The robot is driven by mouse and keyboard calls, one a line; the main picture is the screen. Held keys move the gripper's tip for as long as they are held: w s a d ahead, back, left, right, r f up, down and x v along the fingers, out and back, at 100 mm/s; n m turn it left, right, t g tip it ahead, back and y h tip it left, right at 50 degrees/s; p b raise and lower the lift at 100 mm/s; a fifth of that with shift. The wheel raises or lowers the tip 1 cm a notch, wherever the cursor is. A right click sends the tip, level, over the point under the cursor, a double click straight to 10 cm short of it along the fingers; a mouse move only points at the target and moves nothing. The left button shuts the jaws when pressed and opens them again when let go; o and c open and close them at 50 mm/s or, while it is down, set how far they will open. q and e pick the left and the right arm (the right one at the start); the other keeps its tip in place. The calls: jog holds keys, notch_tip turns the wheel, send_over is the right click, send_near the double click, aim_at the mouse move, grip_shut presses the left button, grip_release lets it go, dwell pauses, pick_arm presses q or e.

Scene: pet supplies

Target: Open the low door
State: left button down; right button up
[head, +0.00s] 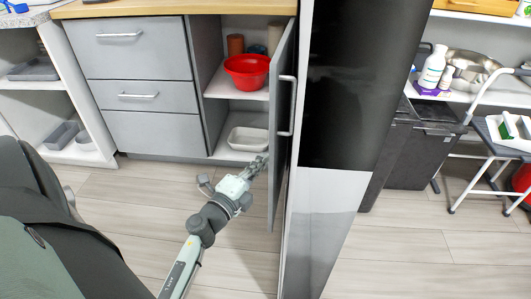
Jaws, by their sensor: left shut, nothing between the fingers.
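The low door (282,130) is a grey cabinet door with a vertical silver handle (287,106). It stands swung well out from the cabinet, so the shelves inside show. My left gripper (262,161) is shut and empty at the inner side of the door, close to its free edge and below handle height. I cannot tell whether the fingertips touch the door. My right gripper is not in view.
Inside the cabinet are a red colander (247,72) and a pale tray (248,139). Grey drawers (140,90) stand left of the opening. A tall black and white unit (345,120) stands right of the door. The floor (240,235) in front is clear.

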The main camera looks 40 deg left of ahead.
aim_at(274, 146)
pick_arm(q)
jog(key=w, duration=0.5)
jog(key=w+a, duration=0.1)
jog(key=w, duration=0.1)
jog(key=shift+w, duration=0.2)
jog(key=shift+w+p, duration=0.3)
jog(key=shift+w, duration=0.3)
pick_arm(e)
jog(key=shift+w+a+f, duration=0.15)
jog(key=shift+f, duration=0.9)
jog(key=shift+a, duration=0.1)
